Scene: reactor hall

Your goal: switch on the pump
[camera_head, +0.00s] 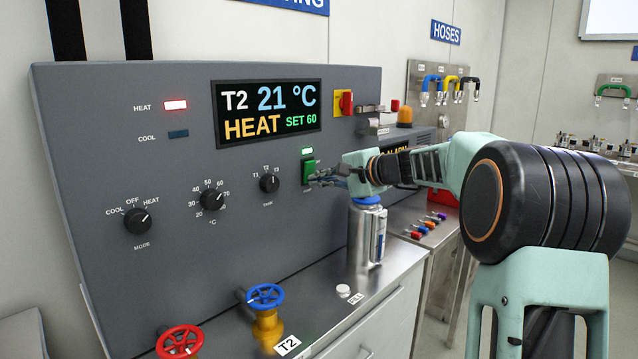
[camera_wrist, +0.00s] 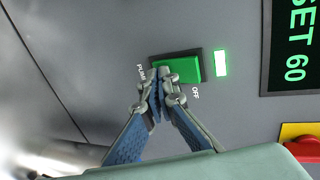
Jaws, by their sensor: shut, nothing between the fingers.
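The pump switch (camera_head: 308,168) is a green rocker in a dark frame on the grey control panel. Above it a small green lamp (camera_head: 307,151) is lit. In the wrist view the green switch (camera_wrist: 187,68) lies just beyond my fingertips, with the lit lamp (camera_wrist: 221,63) beside it. A partly covered pump label and an OFF label show around it. My gripper (camera_head: 317,178) is shut and empty, its fingertips (camera_wrist: 163,76) over one end of the switch. They look at or very near its surface; I cannot tell if they touch.
The panel has a display (camera_head: 267,110) reading T2 21 °C, HEAT, SET 60, a lit red HEAT lamp (camera_head: 175,105) and several black knobs. A metal canister (camera_head: 367,235) stands under my wrist. Blue (camera_head: 265,297) and red (camera_head: 180,342) valve wheels are in front.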

